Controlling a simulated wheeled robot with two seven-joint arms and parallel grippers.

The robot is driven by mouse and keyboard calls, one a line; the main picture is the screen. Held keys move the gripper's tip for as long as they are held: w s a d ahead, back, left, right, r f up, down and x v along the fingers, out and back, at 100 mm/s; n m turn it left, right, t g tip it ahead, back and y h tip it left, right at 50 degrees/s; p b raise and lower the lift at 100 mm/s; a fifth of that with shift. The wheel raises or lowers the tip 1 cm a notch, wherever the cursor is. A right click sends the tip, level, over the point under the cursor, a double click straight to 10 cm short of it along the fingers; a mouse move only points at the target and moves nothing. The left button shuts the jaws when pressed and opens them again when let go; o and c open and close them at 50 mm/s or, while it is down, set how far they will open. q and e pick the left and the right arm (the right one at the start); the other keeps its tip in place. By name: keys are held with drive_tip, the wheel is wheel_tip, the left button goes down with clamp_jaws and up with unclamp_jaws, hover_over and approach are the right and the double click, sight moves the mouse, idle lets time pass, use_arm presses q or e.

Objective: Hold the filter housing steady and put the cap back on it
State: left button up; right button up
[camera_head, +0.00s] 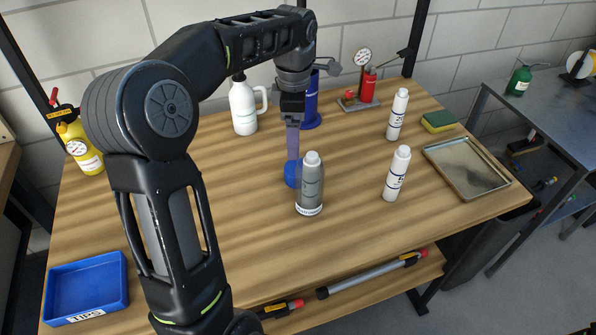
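My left arm comes in from the left and arches over the table, its gripper (293,150) pointing down just behind a grey bottle. A rounded blue piece (291,174) shows at the fingertips, partly hidden by that bottle. It may be the cap, and I cannot tell whether the fingers hold it or only touch it. The grey bottle (310,185) with a white top stands upright in front. A blue upright cylinder (312,103) stands behind the gripper, partly covered by my arm. It may be the filter housing. My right gripper is not in view.
Two white bottles (397,173) (397,114) stand to the right, near a metal tray (468,167) and a sponge (438,121). A white jug (243,106) and a red gauge pump (367,87) stand behind. A blue bin (88,286) is front left. The front middle is clear.

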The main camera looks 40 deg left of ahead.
sight(294, 167)
use_arm(q)
wheel_tip(294, 167, down, 7)
drive_tip(key=shift+r, duration=0.2)
idle(0.3)
drive_tip(key=shift+s+a+f+p, duration=0.1)
drive_tip(key=shift+f+p, duration=0.5)
drive_tip(key=shift+f, duration=2)
drive_tip(key=shift+c, duration=0.4)
drive_tip(key=c, duration=1.3)
drive_tip(key=shift+o, duration=0.2)
wheel_tip(294, 167, up, 10)
drive_tip(key=shift+r+b, duration=0.1)
drive_tip(key=shift+b, duration=0.25)
